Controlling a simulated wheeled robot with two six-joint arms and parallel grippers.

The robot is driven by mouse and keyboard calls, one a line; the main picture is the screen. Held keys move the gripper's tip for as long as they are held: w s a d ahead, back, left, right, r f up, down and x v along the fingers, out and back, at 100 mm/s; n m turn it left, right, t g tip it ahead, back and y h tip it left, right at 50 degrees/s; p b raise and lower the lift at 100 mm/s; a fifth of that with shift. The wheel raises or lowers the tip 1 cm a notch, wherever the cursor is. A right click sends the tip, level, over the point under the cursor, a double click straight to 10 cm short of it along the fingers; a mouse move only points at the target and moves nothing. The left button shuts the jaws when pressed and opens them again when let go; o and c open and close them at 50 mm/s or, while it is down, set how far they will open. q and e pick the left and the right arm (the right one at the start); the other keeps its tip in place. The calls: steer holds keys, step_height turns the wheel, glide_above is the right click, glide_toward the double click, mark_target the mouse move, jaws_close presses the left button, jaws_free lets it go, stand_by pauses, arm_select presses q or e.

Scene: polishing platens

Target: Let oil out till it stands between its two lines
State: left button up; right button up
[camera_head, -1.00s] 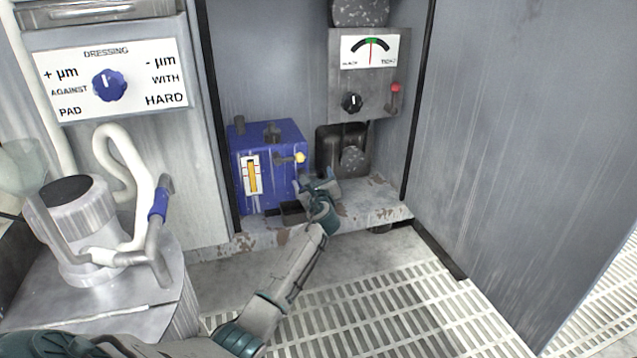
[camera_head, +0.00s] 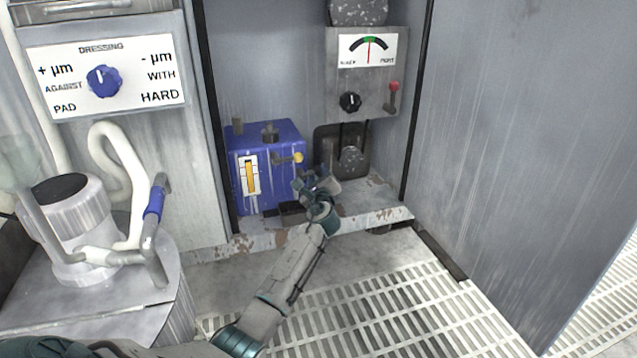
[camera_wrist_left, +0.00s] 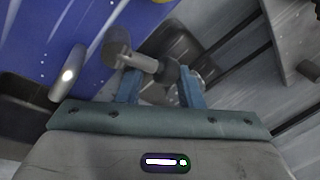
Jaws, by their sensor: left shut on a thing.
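The blue oil tank (camera_head: 285,135) stands on the cabinet floor. Its white-framed sight gauge (camera_head: 249,175) shows an amber oil column; its two lines are too small to read against the level. A short lever with a yellow knob (camera_head: 297,158) sticks out at the tank's upper right. My left gripper (camera_head: 312,180) is at the tank's lower right front. In the left wrist view its two blue fingers (camera_wrist_left: 160,90) are shut on a grey cylindrical handle (camera_wrist_left: 146,63) beside the tank's blue wall (camera_wrist_left: 45,35). The fingers hide part of the handle. My right gripper is not in view.
A small dark tray (camera_head: 291,208) sits below the tank's front. A cabinet wall (camera_head: 510,150) bounds the right. The grated floor (camera_head: 370,300) in front is clear.

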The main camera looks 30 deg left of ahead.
arm_select(q)
steer(key=shift+s+a+r+n+y+b, duration=0.15)
steer(key=shift+a+r+n+y+b, duration=0.2)
steer(key=shift+n, duration=0.55)
steer(key=shift+d, duration=0.1)
steer(key=o, duration=1.1)
steer(key=shift+s+a+r, duration=0.1)
steer(key=shift+s+a, duration=0.05)
steer(key=shift+a, duration=0.05)
steer(key=shift+c, duration=0.2)
steer(key=shift+d, duration=0.1)
